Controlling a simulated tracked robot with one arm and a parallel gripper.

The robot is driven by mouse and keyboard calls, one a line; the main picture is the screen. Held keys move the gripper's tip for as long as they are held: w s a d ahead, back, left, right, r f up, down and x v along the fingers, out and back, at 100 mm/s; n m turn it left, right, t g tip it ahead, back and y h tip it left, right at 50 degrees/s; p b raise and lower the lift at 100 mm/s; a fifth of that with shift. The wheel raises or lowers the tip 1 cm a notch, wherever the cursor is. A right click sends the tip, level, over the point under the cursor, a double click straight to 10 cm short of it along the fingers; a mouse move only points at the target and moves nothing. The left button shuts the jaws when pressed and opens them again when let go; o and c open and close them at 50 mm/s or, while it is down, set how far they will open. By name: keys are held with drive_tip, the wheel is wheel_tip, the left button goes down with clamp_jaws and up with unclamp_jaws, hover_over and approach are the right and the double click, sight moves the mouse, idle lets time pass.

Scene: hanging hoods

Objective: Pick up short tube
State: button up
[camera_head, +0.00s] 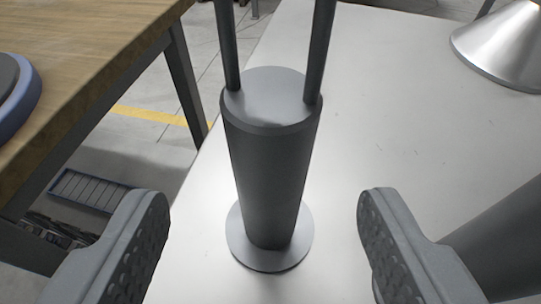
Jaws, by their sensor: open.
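A dark grey tube (268,180) stands upright in the middle of the camera_head view. It has a round silver base plate (262,262) at its foot and a lighter flat top. Two thin dark rods (319,50) rise from the sides of its top and leave the picture. My gripper (262,205) is open, with one padded finger on the left and one on the right of the tube's lower part. A gap shows on both sides, and neither finger appears to touch the tube. Nothing is held.
The tube stands on a white table (400,130), mostly clear around it. A silver cone-shaped hood (505,45) is at the upper right. Another dark cylinder (508,235) shows partly at the right edge. A wooden table (85,50) with a blue-rimmed round object (28,95) is at left.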

sight(271, 175)
drive_tip(key=shift+b+x, duration=0.75)
drive_tip(key=shift+x, duration=2.85)
drive_tip(key=shift+d, duration=0.15)
drive_tip(key=c, duration=1.3)
